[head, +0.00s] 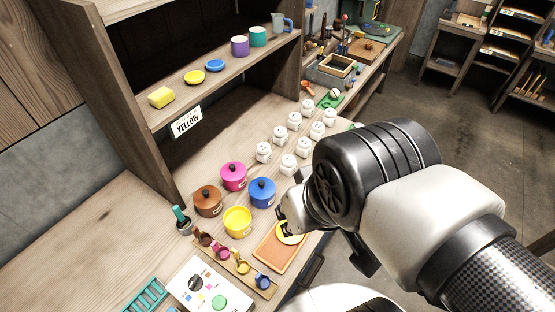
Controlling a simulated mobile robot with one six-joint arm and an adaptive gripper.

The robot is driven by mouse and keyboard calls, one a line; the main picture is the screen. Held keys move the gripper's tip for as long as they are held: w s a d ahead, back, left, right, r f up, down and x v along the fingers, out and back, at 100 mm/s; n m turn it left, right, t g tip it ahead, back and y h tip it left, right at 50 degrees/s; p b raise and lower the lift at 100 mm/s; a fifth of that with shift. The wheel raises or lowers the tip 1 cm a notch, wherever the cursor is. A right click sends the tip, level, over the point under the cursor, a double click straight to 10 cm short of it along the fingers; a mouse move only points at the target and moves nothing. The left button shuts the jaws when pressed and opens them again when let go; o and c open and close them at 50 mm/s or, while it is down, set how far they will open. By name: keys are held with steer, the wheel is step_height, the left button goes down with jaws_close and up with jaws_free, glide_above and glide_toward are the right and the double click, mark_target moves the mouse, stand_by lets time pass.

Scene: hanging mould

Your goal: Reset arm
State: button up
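My gripper (284,220) is at the lower middle of the head view, over the far end of a small orange-brown tray (268,258). A round yellow piece (291,238) lies at that end of the tray, partly hidden by my gripper. The fingertips are small and dark here, and I cannot tell whether they touch the yellow piece or whether they are open. My arm reaches in from the lower right and hides part of the bench edge.
Brown, pink, blue and open yellow pots (237,221) stand left of my gripper. Several white jars (288,164) stand behind it. A rack of coloured scoops (236,262) lies beside the tray. A wooden shelf (225,75) labelled YELLOW rises behind. Open floor (450,130) lies right.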

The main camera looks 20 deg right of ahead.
step_height(320, 180, down, 10)
steer(key=b, duration=1)
steer(key=shift+d+f, duration=0.1)
stand_by(0.5)
